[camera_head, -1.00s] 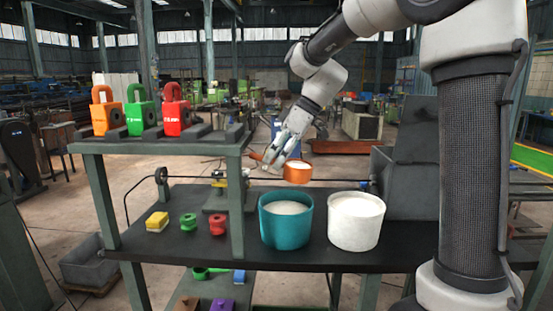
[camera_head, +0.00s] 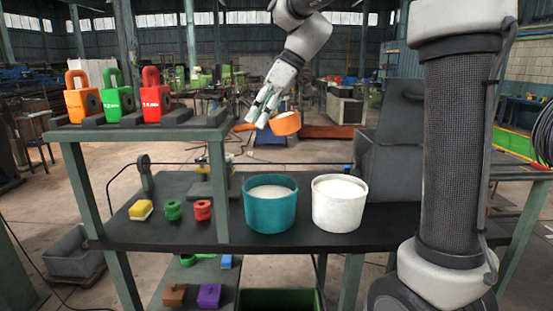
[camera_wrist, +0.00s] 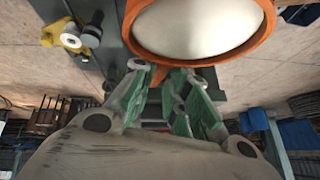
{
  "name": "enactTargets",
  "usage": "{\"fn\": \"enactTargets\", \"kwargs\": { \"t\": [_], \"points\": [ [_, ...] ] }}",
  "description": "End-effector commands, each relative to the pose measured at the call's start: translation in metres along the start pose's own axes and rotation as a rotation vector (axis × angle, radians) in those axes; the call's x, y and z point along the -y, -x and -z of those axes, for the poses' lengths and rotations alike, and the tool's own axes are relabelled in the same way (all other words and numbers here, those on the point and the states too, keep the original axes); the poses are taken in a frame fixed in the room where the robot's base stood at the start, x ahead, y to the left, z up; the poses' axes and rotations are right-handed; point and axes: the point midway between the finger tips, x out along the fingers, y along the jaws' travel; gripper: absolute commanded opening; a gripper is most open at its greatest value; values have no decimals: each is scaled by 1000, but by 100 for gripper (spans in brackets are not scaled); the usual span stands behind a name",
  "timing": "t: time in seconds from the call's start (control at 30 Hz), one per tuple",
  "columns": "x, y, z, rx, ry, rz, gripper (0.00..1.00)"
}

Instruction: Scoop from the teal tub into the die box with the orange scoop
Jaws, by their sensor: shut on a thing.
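My gripper (camera_head: 258,115) is shut on the handle of the orange scoop (camera_head: 286,126), held in the air above and behind the tubs. In the wrist view the scoop's orange rim (camera_wrist: 268,22) surrounds a pale fill (camera_wrist: 195,25); the handle runs between my fingers (camera_wrist: 158,76). In the head view the scoop looks slightly tilted. The teal tub (camera_head: 270,214) stands on the dark bench with pale material inside. I cannot surely identify the die box; a small yellow-and-grey fixture (camera_head: 205,172) stands at the bench's back, and a yellow part (camera_wrist: 66,34) shows in the wrist view.
A white tub (camera_head: 339,208) stands right of the teal one. A raised shelf (camera_head: 150,133) at left carries orange, green and red padlock-shaped weights. Yellow, green and red small parts (camera_head: 203,210) lie below it. A grey machine housing (camera_head: 385,155) stands at right.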

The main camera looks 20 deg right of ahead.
Motion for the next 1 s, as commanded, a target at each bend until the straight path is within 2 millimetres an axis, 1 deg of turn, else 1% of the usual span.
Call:
{"fn": "enactTargets", "kwargs": {
  "t": [0.03, 0.07, 0.17, 1.0],
  "points": [
    [0, 2, 5, -12, 5, -3, 0],
    [-2, 2, 5, -12, 4, -3, 0],
    [-15, 3, 8, -13, 3, -5, 0],
    [-161, 12, 34, -4, 0, -1, 0]
  ]
}}
